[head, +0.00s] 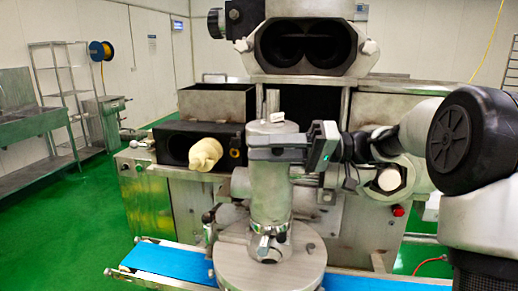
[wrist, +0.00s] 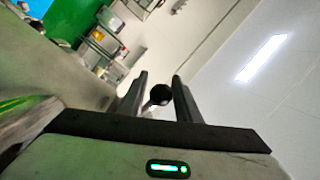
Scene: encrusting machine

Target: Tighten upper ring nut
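The upper ring nut appears to be the metal collar (head: 272,127) at the top of the upright steel column (head: 270,198); its lower edge is partly hidden by my gripper. My gripper (head: 255,147) reaches in from the right, with its fingers pointing left across the front of the column's upper part. In the wrist view my gripper (wrist: 160,88) has its two fingers apart. A dark round knob (wrist: 160,95) on a pale stem shows in the gap between them. I cannot tell whether either finger touches the knob or the collar.
A round steel plate (head: 270,262) lies under the column, above a blue conveyor belt (head: 170,262). A cream nozzle (head: 205,154) sticks out on the left. The twin-bore housing (head: 305,45) stands behind. Green floor (head: 50,215) is free on the left.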

